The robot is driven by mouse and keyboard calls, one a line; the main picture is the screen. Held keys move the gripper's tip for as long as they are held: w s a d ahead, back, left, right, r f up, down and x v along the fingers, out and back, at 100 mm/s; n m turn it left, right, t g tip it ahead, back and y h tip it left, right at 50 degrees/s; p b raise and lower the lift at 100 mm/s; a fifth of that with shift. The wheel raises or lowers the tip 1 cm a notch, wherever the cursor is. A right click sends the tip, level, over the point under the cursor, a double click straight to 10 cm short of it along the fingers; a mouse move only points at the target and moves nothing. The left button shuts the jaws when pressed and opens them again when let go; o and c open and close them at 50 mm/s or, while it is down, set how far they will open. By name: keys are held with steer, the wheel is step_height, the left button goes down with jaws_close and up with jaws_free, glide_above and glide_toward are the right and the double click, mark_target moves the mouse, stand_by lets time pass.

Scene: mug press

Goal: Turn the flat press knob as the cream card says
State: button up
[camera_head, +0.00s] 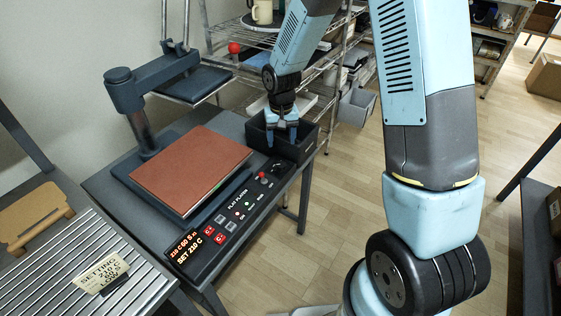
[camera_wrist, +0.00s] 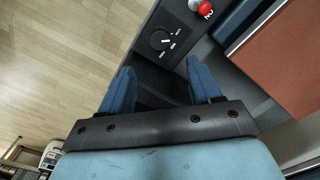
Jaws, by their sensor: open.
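The flat press (camera_head: 193,168) has a red-brown platen and a black control panel. Its knob (camera_head: 277,168) is a small dark dial at the panel's far end. In the wrist view the knob (camera_wrist: 159,40) shows a light pointer and small white labels, too small to read. The cream card (camera_head: 101,273) lies on the ribbed surface at lower left and appears to read "SETTING 210 C LOW". My gripper (camera_head: 281,133) is open and empty, apart from the knob, over the dark bin. In the wrist view the knob is just beyond my fingertips (camera_wrist: 160,74).
A red button (camera_wrist: 206,7) sits beside the knob. The panel's display (camera_head: 187,250) reads "SET 210 C" on its lower line. A dark open bin (camera_head: 312,143) stands at the table's far end. A wire shelf (camera_head: 335,70) stands behind.

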mark_target(281, 164)
step_height(281, 164, down, 11)
steer(key=shift+r, duration=0.1)
stand_by(0.4)
steer(key=shift+c, duration=0.2)
steer(key=c, duration=1)
steer(key=shift+n, duration=1.2)
steer(key=o, duration=1)
steer(key=shift+o, duration=0.2)
